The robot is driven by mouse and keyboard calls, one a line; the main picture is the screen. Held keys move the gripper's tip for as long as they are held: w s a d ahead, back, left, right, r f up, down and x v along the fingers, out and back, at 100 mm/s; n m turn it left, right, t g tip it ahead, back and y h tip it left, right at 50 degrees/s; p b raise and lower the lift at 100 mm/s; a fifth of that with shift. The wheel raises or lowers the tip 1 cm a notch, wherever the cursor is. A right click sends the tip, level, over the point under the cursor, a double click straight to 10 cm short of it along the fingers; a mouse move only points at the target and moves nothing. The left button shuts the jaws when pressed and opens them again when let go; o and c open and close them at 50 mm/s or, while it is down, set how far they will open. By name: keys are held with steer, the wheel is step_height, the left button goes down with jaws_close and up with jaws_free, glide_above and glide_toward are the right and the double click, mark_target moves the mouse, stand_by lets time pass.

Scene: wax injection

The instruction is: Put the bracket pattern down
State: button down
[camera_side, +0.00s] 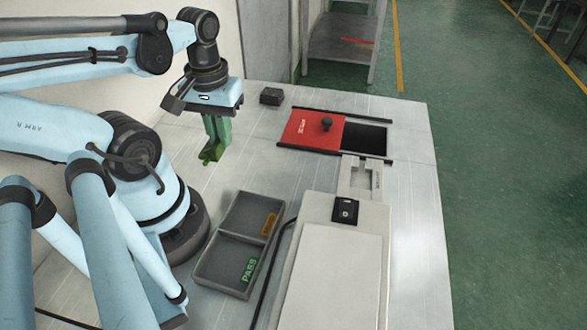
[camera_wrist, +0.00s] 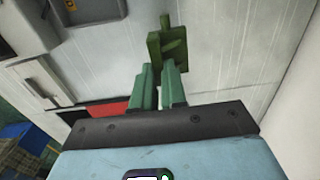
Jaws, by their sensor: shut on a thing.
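The bracket pattern (camera_side: 210,154) is a small dark green wax piece. My gripper (camera_side: 217,132), with paler green fingers, is shut on it and points down, holding it above the left part of the table. In the wrist view the pattern (camera_wrist: 168,45) sticks out beyond the fingertips (camera_wrist: 158,73). From the side view I cannot tell its exact height over the table. A grey two-compartment tray (camera_side: 243,236) lies nearer the camera, lower right of my gripper. Its near compartment has a green PASS label (camera_side: 249,270), its far one an orange label (camera_side: 269,224). Both look empty.
A red sliding cover (camera_side: 313,130) with a black knob sits beside a dark opening (camera_side: 365,139). A pale machine housing (camera_side: 335,270) stands right of the tray, with a black cable between. A small black block (camera_side: 271,96) is at the back. Table around my gripper is clear.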

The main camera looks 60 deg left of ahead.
steer(key=a+f, duration=0.1)
steer(key=a, duration=0.1)
steer(key=a+f, duration=0.1)
steer(key=s+a+f, duration=0.1)
steer(key=a, duration=0.1)
steer(key=shift+a+f, duration=0.2)
steer(key=shift+a, duration=0.1)
steer(key=shift+f, duration=2)
steer(key=shift+f, duration=0.1)
steer(key=c, duration=1.2)
jaws_free()
